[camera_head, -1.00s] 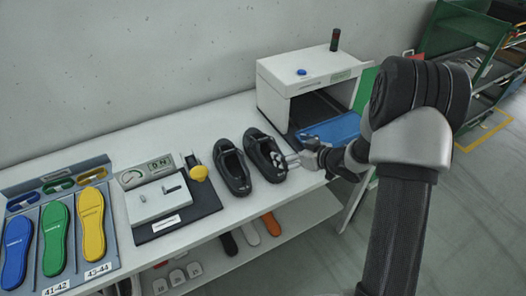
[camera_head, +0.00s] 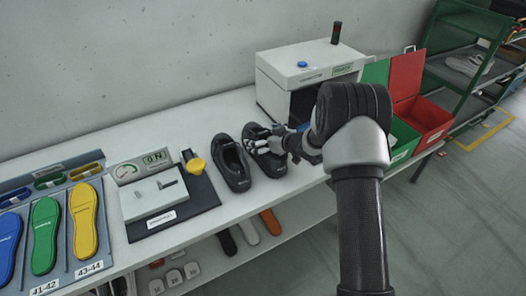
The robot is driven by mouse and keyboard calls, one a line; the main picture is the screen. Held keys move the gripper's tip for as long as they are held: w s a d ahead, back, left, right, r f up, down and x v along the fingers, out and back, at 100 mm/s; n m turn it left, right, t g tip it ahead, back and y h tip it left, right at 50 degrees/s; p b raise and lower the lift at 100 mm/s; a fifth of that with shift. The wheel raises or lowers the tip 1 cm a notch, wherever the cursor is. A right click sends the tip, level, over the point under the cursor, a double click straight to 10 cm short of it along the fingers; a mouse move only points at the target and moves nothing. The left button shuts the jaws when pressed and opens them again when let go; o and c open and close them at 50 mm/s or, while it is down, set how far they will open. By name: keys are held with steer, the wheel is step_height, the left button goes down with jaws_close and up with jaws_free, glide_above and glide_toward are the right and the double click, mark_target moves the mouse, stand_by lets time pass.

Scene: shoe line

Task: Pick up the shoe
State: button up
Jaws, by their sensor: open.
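Two black shoes stand side by side on the white table. The left shoe (camera_head: 232,164) is clear of my arm. The right shoe (camera_head: 254,133) is partly covered by my gripper (camera_head: 262,146), which is over its middle with the fingers at or just above the shoe's opening. My gripper is open. I cannot tell whether the fingers touch the shoe. My arm comes in from the right and hides part of the table behind it.
A white box-shaped machine (camera_head: 285,68) stands behind my arm. Green (camera_head: 402,140) and red (camera_head: 426,117) bins are at the right. Coloured insoles (camera_head: 86,222) lie at far left. Bare tabletop (camera_head: 200,120) shows behind the shoes.

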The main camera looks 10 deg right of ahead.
steer(key=shift+w+a+f, duration=0.1)
steer(key=shift+w+a, duration=0.05)
steer(key=shift+w, duration=0.1)
steer(key=shift+c, duration=0.4)
steer(key=c, duration=1.7)
